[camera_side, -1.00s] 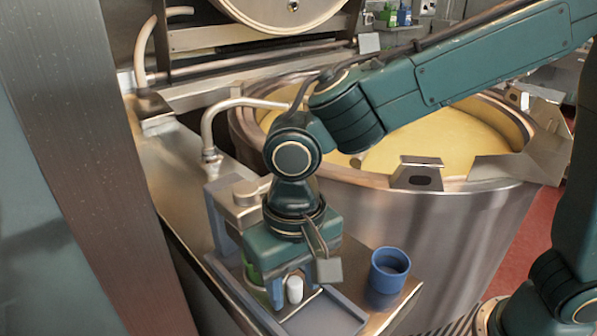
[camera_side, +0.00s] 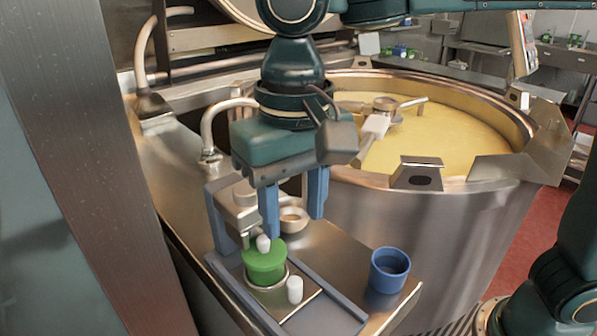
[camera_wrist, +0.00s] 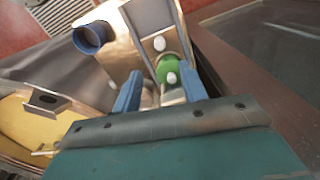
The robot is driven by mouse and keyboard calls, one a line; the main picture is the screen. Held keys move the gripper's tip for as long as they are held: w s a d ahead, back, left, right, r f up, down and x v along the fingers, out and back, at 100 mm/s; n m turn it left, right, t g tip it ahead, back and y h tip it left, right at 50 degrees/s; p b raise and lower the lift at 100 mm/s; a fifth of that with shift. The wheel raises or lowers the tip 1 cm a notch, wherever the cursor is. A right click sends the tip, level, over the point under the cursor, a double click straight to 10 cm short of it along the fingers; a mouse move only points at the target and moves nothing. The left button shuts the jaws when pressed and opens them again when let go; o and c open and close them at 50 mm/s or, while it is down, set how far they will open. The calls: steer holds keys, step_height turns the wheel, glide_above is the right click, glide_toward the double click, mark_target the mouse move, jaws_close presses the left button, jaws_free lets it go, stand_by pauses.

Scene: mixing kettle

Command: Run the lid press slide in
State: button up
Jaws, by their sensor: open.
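My gripper (camera_side: 293,226) is open and empty, pointing down above the press station. Its two blue fingers also show in the wrist view (camera_wrist: 162,76). Below and left of it, in the side view, a green lid or lidded jar (camera_side: 265,264) sits in a metal ring on the slide plate (camera_side: 306,309). A white knob (camera_side: 294,290) stands on the plate in front of the green piece. A second white knob (camera_side: 263,243) shows at the top of the green piece. The press head (camera_side: 240,205) is behind and to the left. Both knobs and the green piece (camera_wrist: 170,65) show between the fingers in the wrist view.
Blue-grey rails (camera_side: 336,307) flank the slide plate. A blue cup (camera_side: 389,270) stands at right on the metal shelf. A small metal cup (camera_side: 293,219) is behind the slide, under my gripper. The large kettle (camera_side: 400,226) with yellow contents is behind; a bent pipe rises at left.

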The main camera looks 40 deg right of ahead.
steer(key=shift+r, duration=0.45)
steer(key=shift+d, duration=0.15)
jaws_close()
steer(key=s+d+f+n+t+y, duration=0.1)
steer(key=s+d+f+n+y, duration=0.1)
steer(key=n, duration=1)
steer(key=s+d+f+n+t+y, duration=0.2)
steer(key=s+d+n, duration=0.5)
steer(key=n, duration=0.5)
steer(key=f+y, duration=0.1)
steer(key=y, duration=0.1)
steer(key=shift+d+y, duration=0.15)
steer(key=shift+y, duration=0.15)
